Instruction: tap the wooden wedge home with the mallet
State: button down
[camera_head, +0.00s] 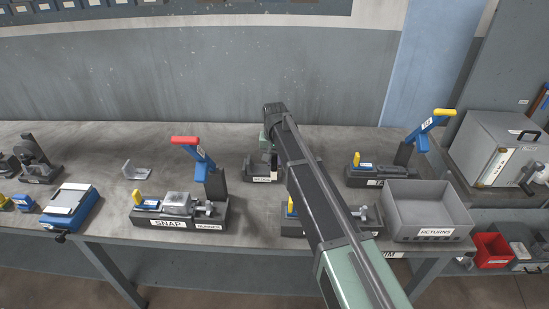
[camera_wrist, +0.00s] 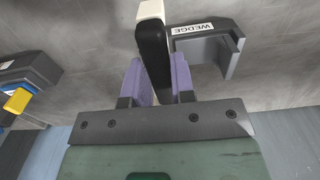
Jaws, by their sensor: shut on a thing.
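In the wrist view my gripper (camera_wrist: 160,82) has its two purple fingers shut on a black bar with a pale end (camera_wrist: 152,28), which looks like the mallet. Its pale end points away from my gripper, above the bench. Just right of it is a dark fixture labelled WEDGE (camera_wrist: 214,44), with an open notch on its right side. No wooden wedge can be made out. In the head view the labelled fixture (camera_head: 262,178) is partly hidden by my arm, and the fingers and mallet cannot be made out there.
A yellow-handled clamp (camera_head: 425,132) and a grey RETURNS bin (camera_head: 430,214) stand right. A blue vise (camera_head: 72,208) and metal bracket (camera_head: 140,170) are farther left. The back of the bench has bare room.

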jog(key=shift+r+p, duration=1.65)
jog(key=shift+p, duration=0.9)
jog(key=shift+r, duration=0.1)
notch_tip(320, 180, up, 5)
jog(key=p, duration=0.5)
